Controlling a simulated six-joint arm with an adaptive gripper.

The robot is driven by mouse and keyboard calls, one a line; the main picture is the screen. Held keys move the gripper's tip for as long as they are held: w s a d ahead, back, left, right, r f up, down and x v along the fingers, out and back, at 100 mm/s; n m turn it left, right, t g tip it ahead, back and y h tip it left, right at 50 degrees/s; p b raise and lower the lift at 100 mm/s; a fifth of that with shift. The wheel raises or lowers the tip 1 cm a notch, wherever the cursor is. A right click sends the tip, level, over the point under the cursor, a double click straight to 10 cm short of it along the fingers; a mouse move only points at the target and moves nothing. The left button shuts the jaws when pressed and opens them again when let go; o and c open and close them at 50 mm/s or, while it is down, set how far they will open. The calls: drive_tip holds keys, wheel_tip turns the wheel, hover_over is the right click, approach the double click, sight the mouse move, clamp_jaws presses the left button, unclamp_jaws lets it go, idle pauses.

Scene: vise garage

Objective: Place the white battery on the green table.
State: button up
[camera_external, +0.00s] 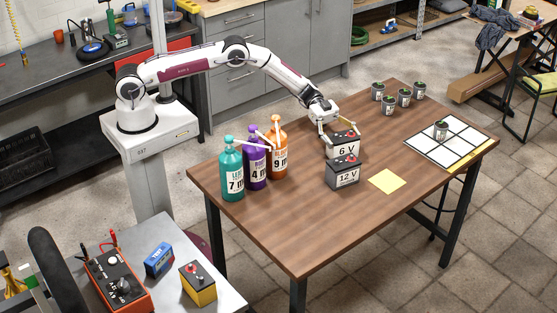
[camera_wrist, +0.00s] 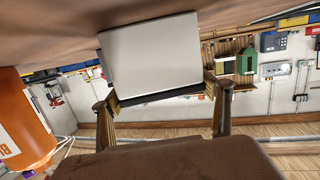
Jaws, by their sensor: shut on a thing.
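The white battery (camera_external: 346,151), marked 6 V with a dark top, is at my gripper (camera_external: 338,129) over the brown wooden table (camera_external: 290,235). My gripper is shut on it. In the wrist view the fingers (camera_wrist: 163,105) sit at either side of the battery's dark edge, and its pale face (camera_wrist: 150,52) fills the upper middle. I cannot tell whether its underside touches the table, as the 12 V battery hides it. No green table shows.
A grey 12 V battery (camera_external: 343,176) stands just in front. Teal (camera_external: 232,175), purple (camera_external: 256,168) and orange (camera_external: 278,150) bottles stand left. A yellow note (camera_external: 387,181), a white grid board (camera_external: 422,152) and several small cans (camera_external: 390,103) lie right. The table's front is clear.

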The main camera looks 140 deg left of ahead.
sight(343, 136)
drive_tip(key=shift+r, duration=0.2)
drive_tip(key=shift+r, duration=4.9)
drive_tip(key=shift+c, duration=0.2)
